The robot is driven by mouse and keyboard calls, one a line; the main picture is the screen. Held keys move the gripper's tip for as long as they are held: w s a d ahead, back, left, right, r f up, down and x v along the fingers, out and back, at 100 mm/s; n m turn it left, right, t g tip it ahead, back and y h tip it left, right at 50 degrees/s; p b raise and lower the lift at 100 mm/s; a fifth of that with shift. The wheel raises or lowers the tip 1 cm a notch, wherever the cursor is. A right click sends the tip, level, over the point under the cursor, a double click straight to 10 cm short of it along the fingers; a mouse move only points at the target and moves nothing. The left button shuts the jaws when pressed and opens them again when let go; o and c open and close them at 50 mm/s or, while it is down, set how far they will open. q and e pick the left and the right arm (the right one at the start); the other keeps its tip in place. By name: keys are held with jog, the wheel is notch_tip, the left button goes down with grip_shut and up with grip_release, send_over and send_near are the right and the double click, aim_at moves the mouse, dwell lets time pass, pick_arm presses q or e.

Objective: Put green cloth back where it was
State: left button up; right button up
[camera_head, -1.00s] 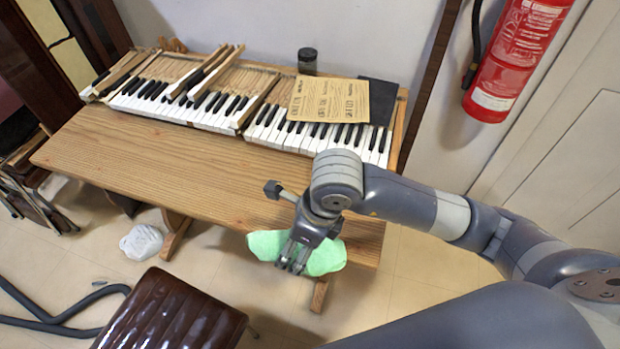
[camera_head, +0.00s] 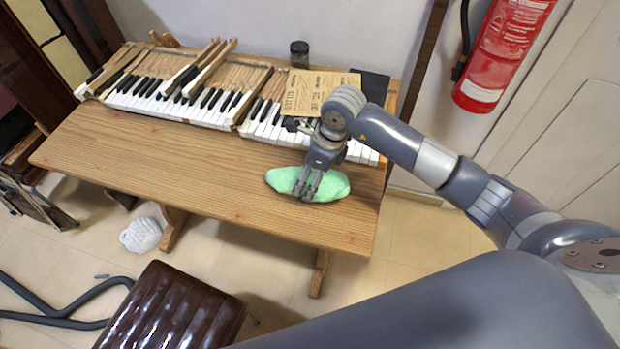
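The green cloth (camera_head: 330,188) is a bunched, pale green bundle over the right part of the wooden table (camera_head: 170,165), in front of the piano keys. My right gripper (camera_head: 307,192) points down with its fingers on the middle of the cloth and looks shut on it. I cannot tell whether the cloth rests on the tabletop or hangs just above it. The fingers and wrist hide part of the cloth and some keys behind. My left gripper is not in view.
Piano keys (camera_head: 205,112) line the back of the table, with loose wooden pieces on them. A printed paper (camera_head: 310,88), a dark sheet (camera_head: 376,88) and a dark jar (camera_head: 299,54) are behind. The tabletop's left and middle are clear. A brown seat (camera_head: 175,310) stands in front.

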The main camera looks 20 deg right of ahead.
aim_at(310, 180)
jog(key=f, duration=0.1)
jog(key=f+p, duration=0.1)
jog(key=f, duration=0.1)
jog(key=shift+w+d+f, duration=0.15)
jog(key=shift+w+f, duration=0.1)
jog(key=shift+f, duration=0.05)
jog(key=shift+f, duration=0.1)
jog(key=o, duration=0.9)
jog(key=shift+o, duration=0.2)
jog(key=shift+r, duration=0.3)
jog(key=b+v, duration=0.1)
jog(key=v, duration=1)
jog(key=shift+s+r, duration=0.1)
jog(key=shift+r, duration=0.2)
